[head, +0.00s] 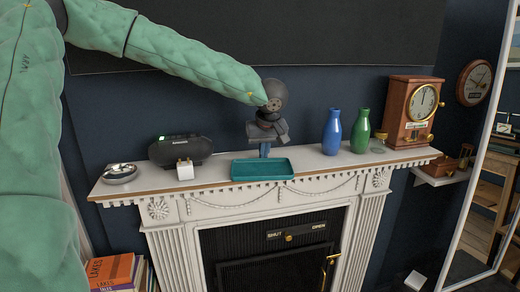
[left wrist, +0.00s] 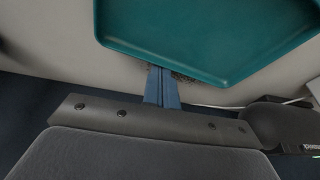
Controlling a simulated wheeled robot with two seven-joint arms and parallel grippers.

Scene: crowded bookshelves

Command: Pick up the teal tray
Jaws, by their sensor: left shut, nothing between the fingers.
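The teal tray (head: 262,169) lies flat on the white mantel shelf, near the middle of its front edge. It also fills the top of the left wrist view (left wrist: 205,38). My left gripper (head: 265,152) points down just behind the tray's back edge in the head view. Its blue fingers (left wrist: 161,88) are shut together with nothing between them. In the left wrist view the fingertips reach the tray's rim; I cannot tell whether they touch it. My right gripper is not in view.
On the mantel (head: 315,161) stand a blue bottle (head: 332,134), a green bottle (head: 361,134) and a wooden clock (head: 408,112) to the right. A black radio (head: 181,151), a white cube (head: 185,171) and a silver dish (head: 120,173) are to the left.

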